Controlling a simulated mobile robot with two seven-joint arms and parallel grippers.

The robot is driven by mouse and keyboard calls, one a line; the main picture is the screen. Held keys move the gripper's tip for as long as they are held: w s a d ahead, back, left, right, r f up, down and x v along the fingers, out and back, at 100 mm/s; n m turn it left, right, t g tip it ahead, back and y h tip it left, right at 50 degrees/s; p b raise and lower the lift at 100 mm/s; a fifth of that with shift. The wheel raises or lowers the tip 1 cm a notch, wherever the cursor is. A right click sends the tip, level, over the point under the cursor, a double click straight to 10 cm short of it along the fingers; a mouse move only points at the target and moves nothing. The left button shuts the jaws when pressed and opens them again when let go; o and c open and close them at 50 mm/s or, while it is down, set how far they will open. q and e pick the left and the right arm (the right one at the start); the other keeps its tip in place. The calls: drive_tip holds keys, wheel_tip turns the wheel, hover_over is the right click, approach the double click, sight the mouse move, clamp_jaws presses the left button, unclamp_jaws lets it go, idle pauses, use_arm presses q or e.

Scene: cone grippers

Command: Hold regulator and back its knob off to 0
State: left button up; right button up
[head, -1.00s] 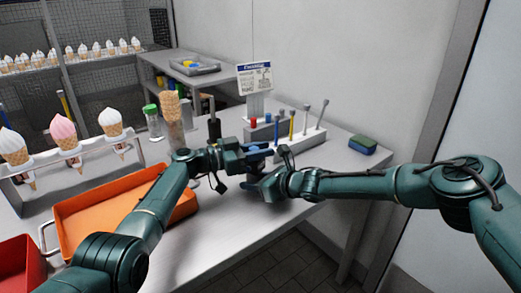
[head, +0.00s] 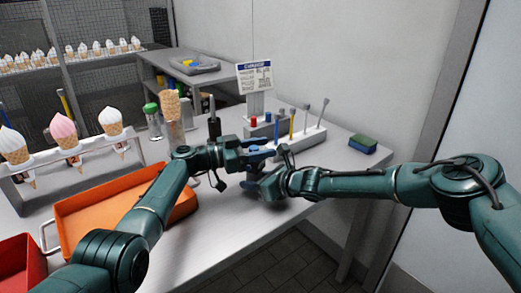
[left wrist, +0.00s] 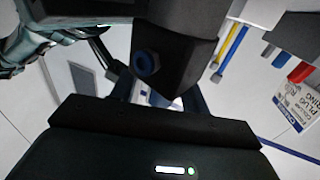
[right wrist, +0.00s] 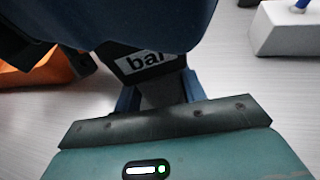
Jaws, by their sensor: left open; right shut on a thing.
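The regulator is mostly hidden between my two grippers in the head view. My right gripper (head: 262,183) is shut on its dark body (right wrist: 150,68), which carries a "bar" label in the right wrist view. A large dark blue rounded part (right wrist: 140,22) fills the top of that view; I cannot tell for sure that it is the knob. My left gripper (head: 264,153) is open just above the right one. In the left wrist view a dark block with a blue ring (left wrist: 147,63) stands before its fingers. Contact there and the knob's reading cannot be seen.
A grey rack (head: 312,136) with several tools stands behind the grippers, below a printed sign (head: 255,77). A sponge (head: 362,144) lies at right. An orange tray (head: 95,215), a cone holder (head: 95,148) and a jar of cones (head: 173,125) are at left.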

use_arm(q)
wheel_tip(320, 180, up, 10)
drive_tip(key=shift+f, duration=0.2)
idle(0.3)
use_arm(e)
drive_tip(key=o, duration=1.2)
drive_tip(key=shift+s+d, duration=0.1)
drive_tip(key=shift+d, duration=0.05)
